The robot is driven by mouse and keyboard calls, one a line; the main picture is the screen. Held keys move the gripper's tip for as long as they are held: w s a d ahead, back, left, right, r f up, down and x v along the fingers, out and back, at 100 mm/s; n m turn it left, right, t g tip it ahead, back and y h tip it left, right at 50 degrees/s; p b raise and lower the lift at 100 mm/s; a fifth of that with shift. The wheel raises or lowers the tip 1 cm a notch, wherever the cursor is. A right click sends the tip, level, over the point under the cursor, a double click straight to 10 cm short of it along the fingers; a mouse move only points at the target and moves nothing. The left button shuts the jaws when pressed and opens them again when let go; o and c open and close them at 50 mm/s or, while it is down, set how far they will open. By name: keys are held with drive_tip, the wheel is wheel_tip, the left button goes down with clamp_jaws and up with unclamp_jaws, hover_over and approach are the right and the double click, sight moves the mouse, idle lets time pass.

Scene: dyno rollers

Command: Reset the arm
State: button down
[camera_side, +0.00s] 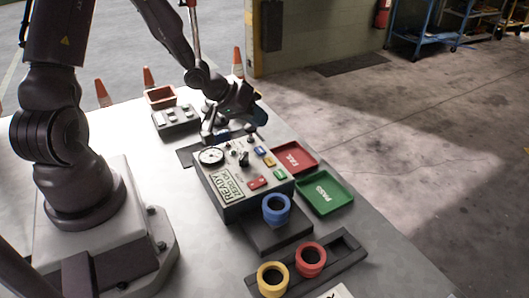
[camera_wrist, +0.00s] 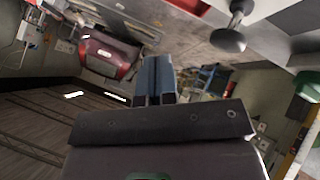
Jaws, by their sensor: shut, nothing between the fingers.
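My gripper (camera_side: 258,116) hangs at the end of my bent arm in the side view, above the back of the grey test box (camera_side: 232,200) and clear of its front panel. In the wrist view its two blue fingers (camera_wrist: 154,76) lie side by side, shut with nothing between them. The test box carries a round gauge (camera_side: 211,156), a READY label, knobs and coloured buttons. A blue roller (camera_side: 276,209) stands on a dark block in front of the box. A yellow roller (camera_side: 272,279) and a red roller (camera_side: 310,259) stand in a dark rack (camera_side: 349,247).
A red FAIL tray (camera_side: 294,158) and a green PASS tray (camera_side: 325,192) lie right of the box, both looking empty. A grey button box (camera_side: 176,120) and an orange-brown bin (camera_side: 160,97) stand behind. Orange cones (camera_side: 238,62) stand beyond the table.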

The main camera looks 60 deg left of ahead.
drive_tip(key=s+a+g, duration=0.1)
drive_tip(key=s+a+f+g+y, duration=0.1)
drive_tip(key=s+a+f+g, duration=0.1)
drive_tip(key=s, duration=0.1)
drive_tip(key=shift+s+f+m+y, duration=0.1)
drive_tip(key=shift+f+m+y, duration=0.1)
drive_tip(key=shift+m+y, duration=0.2)
drive_tip(key=s, duration=0.1)
drive_tip(key=s+a+r+g+y, duration=0.1)
drive_tip(key=s+r+g+y, duration=0.1)
drive_tip(key=shift+s+a+r+m, duration=0.2)
drive_tip(key=shift+a+m, duration=0.1)
drive_tip(key=shift+a, duration=0.1)
drive_tip(key=s+d+r+m, duration=0.1)
drive_tip(key=s+d+r, duration=0.2)
drive_tip(key=r, duration=0.4)
drive_tip(key=s+d+r+m+t, duration=0.1)
drive_tip(key=s+d+r, duration=0.2)
drive_tip(key=d+r, duration=0.3)
drive_tip(key=s+d+r+m+h, duration=0.1)
drive_tip(key=s+d+r, duration=0.3)
drive_tip(key=r, duration=0.4)
drive_tip(key=shift+d+r+m+t, duration=0.15)
drive_tip(key=shift+d+m+t, duration=0.25)
drive_tip(key=shift+d, duration=0.2)
